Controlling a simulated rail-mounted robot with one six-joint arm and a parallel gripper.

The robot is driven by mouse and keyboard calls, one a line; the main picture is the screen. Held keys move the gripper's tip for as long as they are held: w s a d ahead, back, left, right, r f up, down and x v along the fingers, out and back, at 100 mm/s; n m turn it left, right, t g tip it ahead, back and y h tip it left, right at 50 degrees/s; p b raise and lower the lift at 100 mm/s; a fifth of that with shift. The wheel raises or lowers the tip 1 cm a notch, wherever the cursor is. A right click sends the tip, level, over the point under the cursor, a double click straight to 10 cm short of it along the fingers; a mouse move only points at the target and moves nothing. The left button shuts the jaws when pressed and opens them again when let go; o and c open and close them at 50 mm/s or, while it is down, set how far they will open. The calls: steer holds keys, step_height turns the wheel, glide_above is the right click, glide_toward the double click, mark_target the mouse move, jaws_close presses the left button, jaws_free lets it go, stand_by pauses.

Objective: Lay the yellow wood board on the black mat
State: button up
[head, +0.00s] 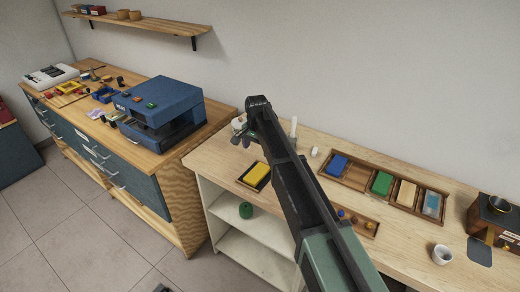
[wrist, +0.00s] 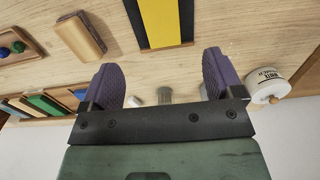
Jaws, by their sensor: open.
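The yellow wood board (head: 256,174) lies flat on the black mat (head: 244,180), at the left part of the pale wooden counter. In the wrist view the yellow board (wrist: 160,22) is at the top edge, with a strip of black mat (wrist: 187,25) along each long side; their far ends are cut off. My gripper (wrist: 160,68) is open, with two purple fingers wide apart and nothing between them. It is apart from the board, which appears beyond the fingertips. In the head view my gripper (head: 243,136) is small and partly hidden, near the wall behind the board.
A wooden tray (head: 357,174) on the counter holds blue, green, cream and light-blue pieces. A white jar (wrist: 267,83) stands beside my gripper. A white cup (head: 442,254) stands at the right. A blue machine (head: 160,108) sits on the left bench. A green roll (head: 246,210) is on the shelf below.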

steer(key=shift+f, duration=0.1)
steer(key=s+d+n, duration=0.3)
steer(key=s+d, duration=0.8)
steer(key=s, duration=0.4)
steer(key=s+d+n, duration=0.3)
steer(key=s+d, duration=0.8)
steer(key=s, duration=0.5)
steer(key=shift+s+d, duration=0.2)
steer(key=shift+s, duration=0.1)
